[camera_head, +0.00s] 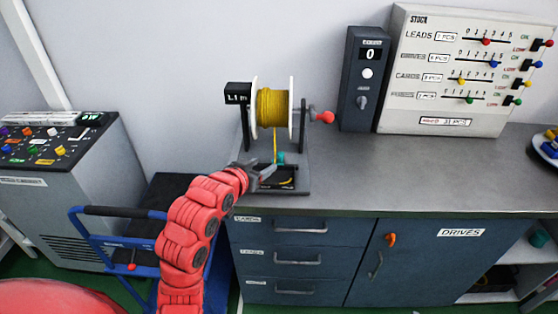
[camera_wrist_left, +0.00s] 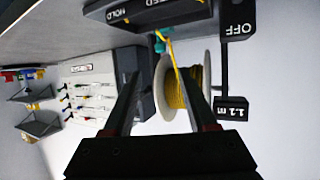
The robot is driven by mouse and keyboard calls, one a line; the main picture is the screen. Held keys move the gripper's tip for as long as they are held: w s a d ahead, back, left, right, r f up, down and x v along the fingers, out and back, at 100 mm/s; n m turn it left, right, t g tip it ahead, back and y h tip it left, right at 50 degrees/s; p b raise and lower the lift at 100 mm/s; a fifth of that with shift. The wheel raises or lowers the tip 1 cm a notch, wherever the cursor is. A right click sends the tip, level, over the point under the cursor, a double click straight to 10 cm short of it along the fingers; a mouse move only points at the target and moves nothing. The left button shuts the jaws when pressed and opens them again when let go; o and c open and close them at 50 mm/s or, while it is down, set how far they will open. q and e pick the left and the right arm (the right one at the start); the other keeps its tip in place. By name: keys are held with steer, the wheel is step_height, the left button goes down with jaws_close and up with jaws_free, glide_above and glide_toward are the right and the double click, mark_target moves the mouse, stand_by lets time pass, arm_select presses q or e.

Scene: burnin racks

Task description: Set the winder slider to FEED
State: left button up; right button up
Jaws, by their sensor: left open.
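The winder (camera_head: 273,190) stands on the grey bench, with a spool of yellow line (camera_head: 273,107) between white flanges and a red crank knob at its right. A small teal piece (camera_head: 281,158) shows low on the winder, and also in the left wrist view (camera_wrist_left: 160,42). Near it the wrist view shows a dark plate (camera_wrist_left: 130,14) with HOLD and a partly cut-off word; I cannot tell the slider's setting. My left gripper (camera_head: 264,171) is open and empty at the winder's front, close to the teal piece. Its two fingers spread in the wrist view (camera_wrist_left: 165,72). My right gripper is not in view.
A dark counter box (camera_head: 359,80) showing 0 and a white STOCK panel (camera_head: 450,70) with coloured sliders stand at the back right. A blue cart (camera_head: 120,211) and a grey console (camera_head: 70,190) are at left.

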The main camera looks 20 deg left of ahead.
mark_target(280, 154)
arm_select(q)
steer(key=p+x, duration=0.2)
steer(key=x, duration=1)
steer(key=shift+w+a, duration=0.1)
steer(key=shift+w, duration=0.05)
jaws_close()
stand_by(0.9)
